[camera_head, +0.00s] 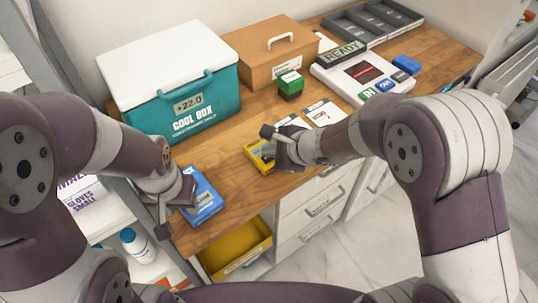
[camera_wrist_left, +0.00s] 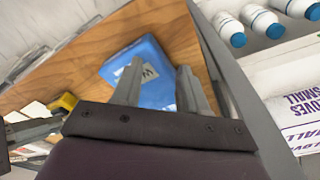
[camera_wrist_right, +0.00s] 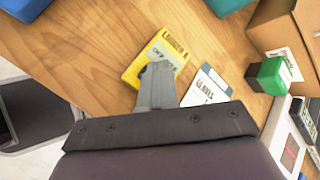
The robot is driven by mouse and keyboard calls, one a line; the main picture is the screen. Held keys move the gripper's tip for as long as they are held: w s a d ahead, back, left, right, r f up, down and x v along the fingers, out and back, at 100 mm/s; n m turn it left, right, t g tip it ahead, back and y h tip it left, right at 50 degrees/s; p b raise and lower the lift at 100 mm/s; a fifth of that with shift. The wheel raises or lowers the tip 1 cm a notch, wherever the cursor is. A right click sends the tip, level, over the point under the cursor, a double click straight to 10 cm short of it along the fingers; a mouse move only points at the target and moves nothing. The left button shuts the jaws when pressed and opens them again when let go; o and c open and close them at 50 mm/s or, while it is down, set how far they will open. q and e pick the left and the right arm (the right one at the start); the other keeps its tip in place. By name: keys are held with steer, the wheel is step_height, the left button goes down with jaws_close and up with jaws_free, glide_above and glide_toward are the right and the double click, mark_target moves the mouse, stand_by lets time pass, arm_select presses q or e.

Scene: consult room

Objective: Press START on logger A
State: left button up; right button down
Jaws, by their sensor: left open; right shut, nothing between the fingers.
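A yellow logger (camera_head: 258,152) lies flat on the wooden table; it also shows in the right wrist view (camera_wrist_right: 136,72) with a small display and lettering. A blue logger (camera_head: 207,203) with a display lies at the table's front left; it shows in the left wrist view (camera_wrist_left: 150,65) too. I cannot read for certain which is logger A. My right gripper (camera_wrist_right: 156,72) is shut and empty, its fingertips over the yellow logger's near edge; contact is not clear. My left gripper (camera_wrist_left: 158,78) is open and empty, its fingers over the blue logger.
A teal cool box (camera_head: 200,112) and cardboard box (camera_head: 262,60) stand behind. Nearby are a green-topped block (camera_head: 290,85), white cards (camera_head: 324,113) and a white device (camera_head: 340,80). An open yellow drawer (camera_head: 236,248) is below the front edge. Bare wood separates the loggers.

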mark_target(271, 159)
arm_select(q)
steer(key=shift+f, duration=0.3)
arm_select(e)
steer(key=shift+f, duration=0.25)
arm_select(q)
steer(key=shift+r, duration=0.1)
arm_select(e)
steer(key=shift+r, duration=0.15)
arm_select(q)
steer(key=shift+r+p, duration=0.4)
steer(key=shift+r, duration=0.1)
arm_select(e)
steer(key=shift+r, duration=0.75)
arm_select(q)
step_height(271, 159, up, 4)
steer(key=p, duration=0.4)
arm_select(e)
step_height(271, 159, up, 5)
steer(key=shift+r, duration=0.1)
